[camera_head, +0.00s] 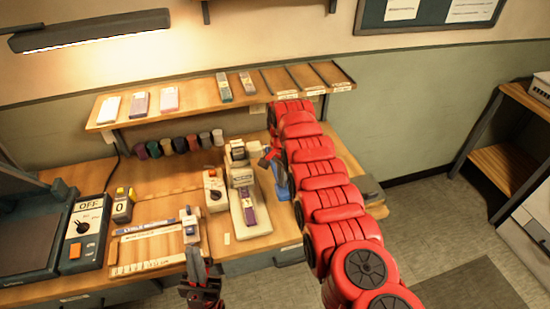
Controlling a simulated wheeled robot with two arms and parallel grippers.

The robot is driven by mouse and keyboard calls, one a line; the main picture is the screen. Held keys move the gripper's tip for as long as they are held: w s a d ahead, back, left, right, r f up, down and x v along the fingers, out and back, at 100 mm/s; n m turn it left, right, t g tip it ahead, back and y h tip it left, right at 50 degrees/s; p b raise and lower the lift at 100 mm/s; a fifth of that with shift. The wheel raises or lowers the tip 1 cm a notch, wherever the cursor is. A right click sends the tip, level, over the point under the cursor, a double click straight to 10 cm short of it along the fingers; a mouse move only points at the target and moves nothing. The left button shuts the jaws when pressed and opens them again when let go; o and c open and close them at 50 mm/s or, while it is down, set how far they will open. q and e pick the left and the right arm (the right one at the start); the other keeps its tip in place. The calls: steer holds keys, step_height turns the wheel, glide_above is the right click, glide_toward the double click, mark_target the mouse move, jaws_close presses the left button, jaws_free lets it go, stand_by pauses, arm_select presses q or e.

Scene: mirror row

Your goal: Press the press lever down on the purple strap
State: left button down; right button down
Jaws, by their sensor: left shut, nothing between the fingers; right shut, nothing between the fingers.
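The press (240,177) is a cream machine on the bench, right of centre. The purple strap (249,214) lies lengthwise on its pale bed, in front of the press head. A blue part (281,191), which looks like the press lever, stands at the press's right side. My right gripper (267,160) is shut and empty close to the top of the blue part; whether they touch I cannot tell. My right arm hides what lies behind it. My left gripper (196,262) is shut and empty at the bench's front edge, left of the press.
A control box with a knob (214,188) stands left of the press. Several spools (179,145) line the back of the bench. A shelf (190,108) above holds several straps. A ruled board (150,247) and an OFF switch box (84,230) are at left.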

step_height(320, 180, up, 6)
steer(key=p, duration=0.4)
step_height(320, 180, up, 8)
steer(key=shift+f, duration=0.2)
stand_by(0.5)
